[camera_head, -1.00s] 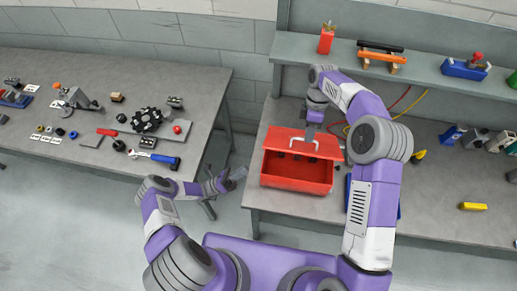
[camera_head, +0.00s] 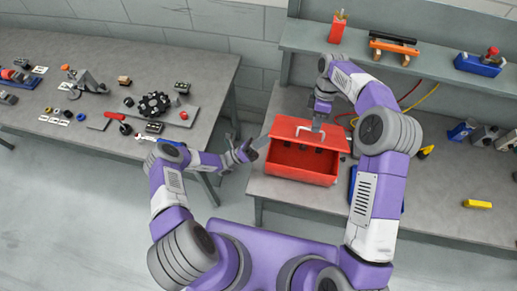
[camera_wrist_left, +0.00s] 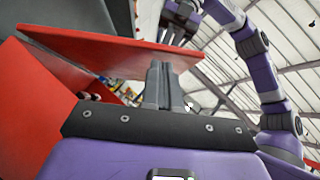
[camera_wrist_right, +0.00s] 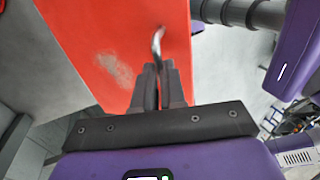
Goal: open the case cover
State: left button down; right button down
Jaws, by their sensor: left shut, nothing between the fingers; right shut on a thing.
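The red case (camera_head: 297,176) stands near the left edge of the right bench, its front side open to view with a dark inside. Its red cover (camera_head: 286,126) is partly raised above the body, and also shows in the left wrist view (camera_wrist_left: 120,52). My right gripper (camera_head: 317,125) is shut on the cover's metal handle (camera_wrist_right: 157,42). My left gripper (camera_head: 263,143) is shut and empty, close beside the case's left side. In the left wrist view its fingertips (camera_wrist_left: 164,68) are at the cover's edge; I cannot tell whether they touch it.
A shelf (camera_head: 350,48) runs behind the case. A blue item (camera_head: 352,184) lies right of the case, partly hidden by my right arm. A yellow block (camera_head: 477,204) lies further right. The left bench (camera_head: 60,140) holds several tools and parts, with a gap between the benches.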

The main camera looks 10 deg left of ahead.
pick_arm(q)
jog(key=shift+w+r, duration=0.25)
jog(key=shift+r, duration=0.1)
pick_arm(e)
jog(key=shift+w+d+f, duration=0.2)
jog(key=shift+w+f, duration=0.15)
pick_arm(q)
jog(key=shift+w+r, duration=0.65)
jog(key=shift+r, duration=0.25)
pick_arm(e)
jog(key=shift+f, duration=0.1)
jog(key=c, duration=1.4)
grip_release()
jog(key=shift+w, duration=0.15)
jog(key=shift+o, duration=1)
jog(key=shift+w+a+f, duration=0.1)
jog(key=shift+w, duration=0.3)
jog(key=shift+s+a+r, duration=0.1)
jog(key=shift+s+r, duration=0.15)
jog(key=shift+r, duration=0.05)
pick_arm(q)
jog(key=shift+w+f, duration=0.2)
jog(key=shift+f, duration=0.05)
pick_arm(e)
jog(key=v, duration=1.1)
jog(key=shift+w+r, duration=0.15)
jog(key=shift+r, duration=0.1)
